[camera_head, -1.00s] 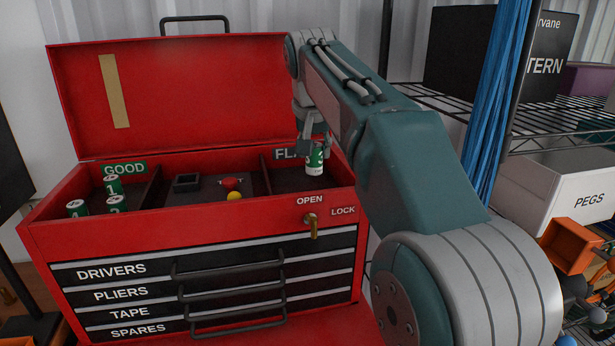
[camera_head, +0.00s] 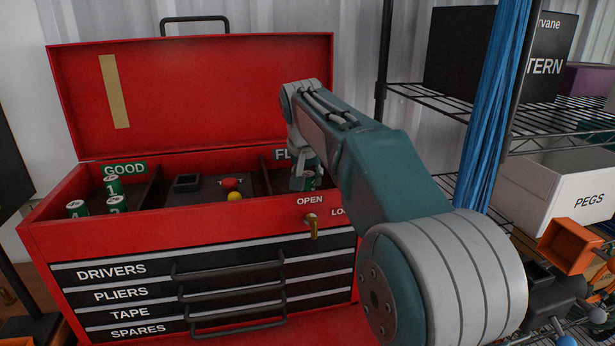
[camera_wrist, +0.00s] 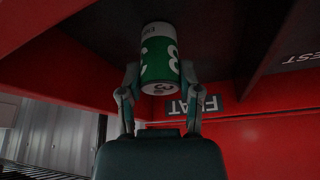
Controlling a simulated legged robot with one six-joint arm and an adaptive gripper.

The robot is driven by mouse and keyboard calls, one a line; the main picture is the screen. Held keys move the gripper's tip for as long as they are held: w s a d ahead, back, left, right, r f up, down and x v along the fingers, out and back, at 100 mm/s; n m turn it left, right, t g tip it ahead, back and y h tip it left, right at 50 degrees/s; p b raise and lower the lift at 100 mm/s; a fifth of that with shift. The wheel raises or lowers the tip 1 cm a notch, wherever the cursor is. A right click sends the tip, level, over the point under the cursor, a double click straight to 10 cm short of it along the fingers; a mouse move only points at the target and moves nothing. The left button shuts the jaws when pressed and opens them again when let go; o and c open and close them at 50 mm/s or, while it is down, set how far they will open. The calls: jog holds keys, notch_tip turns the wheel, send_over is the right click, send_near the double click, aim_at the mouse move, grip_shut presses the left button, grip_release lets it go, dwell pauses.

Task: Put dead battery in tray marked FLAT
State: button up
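My gripper (camera_head: 303,182) is down inside the right compartment of the red toolbox, the tray marked FLAT (camera_head: 277,183). In the wrist view its fingers (camera_wrist: 160,78) press on both sides of a green and white battery (camera_wrist: 159,62) marked 3. In the head view only a green sliver of this battery shows behind the gripper. The FLAT label (camera_wrist: 200,106) appears upside down in the wrist view; in the head view my arm partly covers it. I cannot tell whether the battery touches the tray floor.
Several green batteries (camera_head: 113,186) stand in the left compartment under the GOOD label (camera_head: 125,168). The open lid (camera_head: 200,95) rises behind. A key (camera_head: 312,224) protrudes from the front. Shelves stand right.

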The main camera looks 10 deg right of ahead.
jog(key=o, duration=0.4)
jog(key=shift+r, duration=0.1)
jog(key=v, duration=1.2)
jog(key=shift+a, duration=0.1)
jog(key=s+f+n, duration=0.2)
jog(key=s+f, duration=0.9)
jog(key=s, duration=0.3)
jog(key=s+d+f+n+t+y, duration=0.1)
jog(key=s+f+n, duration=0.1)
jog(key=s+f, duration=0.9)
jog(key=s, duration=0.4)
jog(key=shift+d+f, duration=0.25)
jog(key=shift+d, duration=0.05)
